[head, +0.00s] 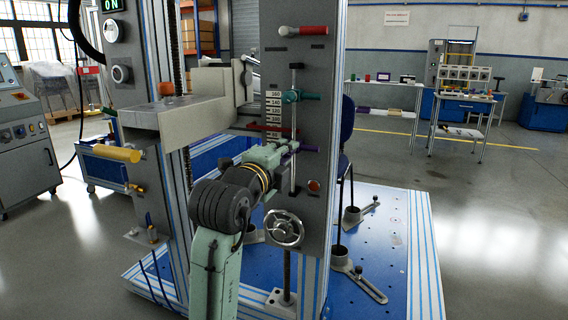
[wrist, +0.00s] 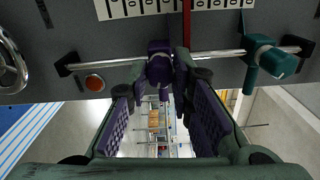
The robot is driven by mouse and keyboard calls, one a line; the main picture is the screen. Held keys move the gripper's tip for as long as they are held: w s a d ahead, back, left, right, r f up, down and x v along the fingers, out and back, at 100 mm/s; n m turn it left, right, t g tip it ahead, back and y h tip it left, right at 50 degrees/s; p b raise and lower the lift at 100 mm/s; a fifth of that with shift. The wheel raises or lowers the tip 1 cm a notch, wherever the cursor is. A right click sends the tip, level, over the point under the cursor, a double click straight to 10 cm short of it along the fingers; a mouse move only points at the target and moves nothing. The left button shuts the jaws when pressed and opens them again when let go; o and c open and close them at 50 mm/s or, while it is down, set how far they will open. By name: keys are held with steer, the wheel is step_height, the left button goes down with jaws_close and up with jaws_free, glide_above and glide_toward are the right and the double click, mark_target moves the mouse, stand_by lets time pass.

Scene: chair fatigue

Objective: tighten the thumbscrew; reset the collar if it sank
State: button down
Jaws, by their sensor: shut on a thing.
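A purple collar with its purple thumbscrew (wrist: 160,68) sits on a thin rod (wrist: 100,64) on the grey panel. In the head view a purple part (head: 307,148) shows just right of my gripper (head: 284,147). In the wrist view the tips of my gripper (wrist: 161,80) are on both sides of the purple thumbscrew, shut on it. A teal collar with a handle (wrist: 270,61) sits on the same rod, higher up in the head view (head: 298,96). The red pointer (head: 268,127) lies across the number scale (head: 273,108), between the two collars. My gripper hides part of the purple collar.
A handwheel (head: 284,228) and an orange-red button (head: 314,185) are on the panel below my gripper. A red-handled lever (head: 303,31) is above. A grey beam (head: 180,112) juts out left. Clamp feet (head: 358,280) stand on the blue base plate.

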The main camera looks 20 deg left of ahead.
steer(key=shift+m+b, duration=0.6)
steer(key=shift+m, duration=0.7)
steer(key=c, duration=1.4)
jaws_free()
steer(key=s, duration=1.2)
steer(key=shift+a, duration=0.2)
